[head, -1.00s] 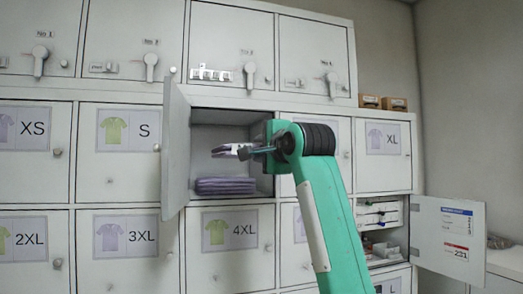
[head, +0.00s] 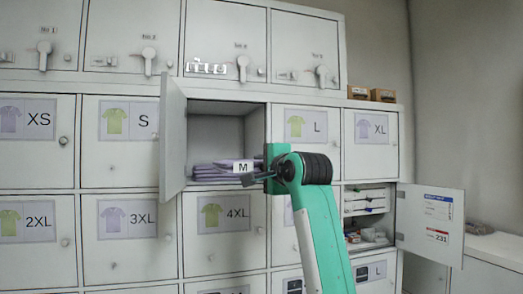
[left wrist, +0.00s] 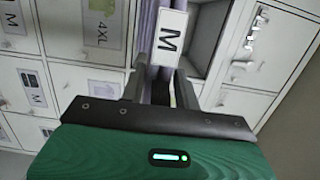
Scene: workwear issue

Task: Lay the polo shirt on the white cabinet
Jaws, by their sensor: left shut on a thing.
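My left gripper (head: 250,178) is at the front of an open locker compartment (head: 223,120) in the head view. It is shut on a folded lavender polo shirt (head: 229,164) with a white "M" tag. The shirt and tag show between the fingers in the left wrist view (left wrist: 147,35), where the gripper (left wrist: 160,85) is seen from behind. Lavender folded layers sit behind the held shirt, and I cannot tell whether they touch it. A low white cabinet (head: 492,247) stands at the right edge, its top mostly bare in view. My right gripper is not in view.
The compartment's open door (head: 172,138) sticks out on the left. Another door (head: 430,225) hangs open at lower right, between the lockers and the white cabinet, beside shelves of small items (head: 368,205). Small brown boxes (head: 383,95) sit on the locker ledge.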

